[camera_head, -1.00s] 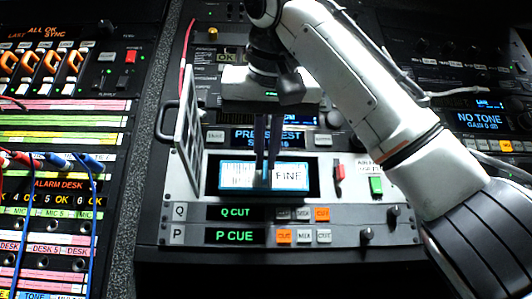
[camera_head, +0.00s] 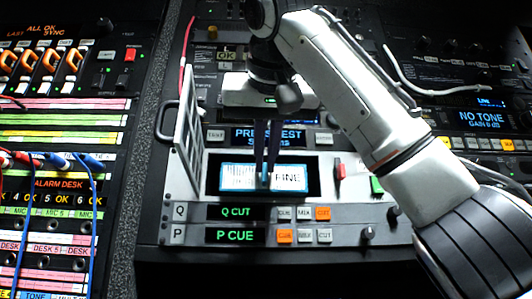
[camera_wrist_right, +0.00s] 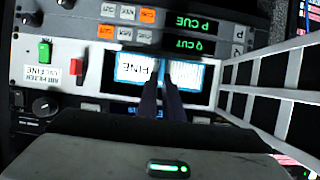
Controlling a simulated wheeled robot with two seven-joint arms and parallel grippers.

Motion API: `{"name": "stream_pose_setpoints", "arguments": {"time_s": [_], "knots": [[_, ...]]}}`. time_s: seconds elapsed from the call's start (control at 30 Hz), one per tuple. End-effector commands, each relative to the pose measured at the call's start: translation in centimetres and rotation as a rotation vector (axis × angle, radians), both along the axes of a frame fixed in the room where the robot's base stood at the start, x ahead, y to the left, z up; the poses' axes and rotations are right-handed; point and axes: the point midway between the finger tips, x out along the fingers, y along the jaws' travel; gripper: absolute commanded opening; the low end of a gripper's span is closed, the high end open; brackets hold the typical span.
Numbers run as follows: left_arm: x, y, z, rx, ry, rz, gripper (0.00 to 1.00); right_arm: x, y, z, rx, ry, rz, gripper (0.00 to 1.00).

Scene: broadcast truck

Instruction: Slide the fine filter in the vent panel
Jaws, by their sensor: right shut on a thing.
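The fine filter (camera_head: 240,177) is a white block with a blue frame and the word FINE. It sits at the dark rectangular opening of the light grey vent panel (camera_head: 199,190), with a dark gap on both sides. How deep it is cannot be told. My right gripper (camera_head: 267,180) comes from above and is shut on the filter's middle, covering part of its label. In the right wrist view the filter (camera_wrist_right: 134,68) appears upside down, with the fingers (camera_wrist_right: 164,78) at its middle. My left gripper is not in view.
A white slatted door (camera_head: 188,130) stands open at the left of the opening; it shows at the right in the wrist view (camera_wrist_right: 270,85). A red switch (camera_head: 339,170) and a green one (camera_head: 376,185) are to the right. Q and P button rows lie below.

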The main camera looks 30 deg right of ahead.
Motion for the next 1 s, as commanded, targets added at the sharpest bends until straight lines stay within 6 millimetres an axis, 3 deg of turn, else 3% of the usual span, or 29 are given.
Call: {"name": "stream_pose_setpoints", "arguments": {"time_s": [1.0], "knots": [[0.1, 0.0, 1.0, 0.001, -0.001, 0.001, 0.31, 2.3, -1.2, 0.0, 0.001, 0.001, -0.001, 0.0]]}}
